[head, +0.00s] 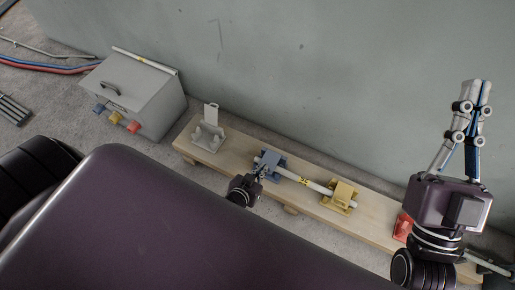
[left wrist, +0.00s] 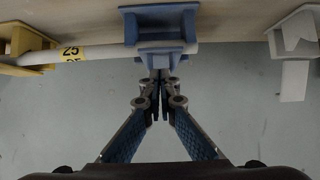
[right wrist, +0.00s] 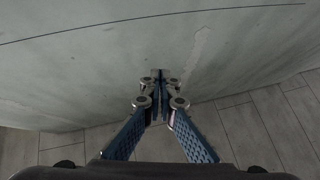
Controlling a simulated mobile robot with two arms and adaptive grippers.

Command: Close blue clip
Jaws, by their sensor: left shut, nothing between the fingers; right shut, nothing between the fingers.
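The blue clip (head: 271,161) is on the wooden plank (head: 236,163), around one end of a white conduit (head: 318,187) with a yellow label. In the left wrist view the blue clip (left wrist: 160,28) is just beyond my left fingertips. My left gripper (head: 262,172) is shut and empty, its tips at the clip's near side; I cannot tell if they touch it. Whether the clip's flap is fully down is unclear. My right gripper (head: 478,84) is shut and empty, raised at the right, pointing up; its wrist view shows its tips (right wrist: 159,75) before the wall.
A yellow clip (head: 341,194) holds the conduit's other end. A white clip (head: 208,134) with its flap upright stands on the plank's left; a red clip (head: 403,226) is partly hidden behind my right arm. A grey box (head: 140,88) is at left. The wall (head: 330,70) rises behind.

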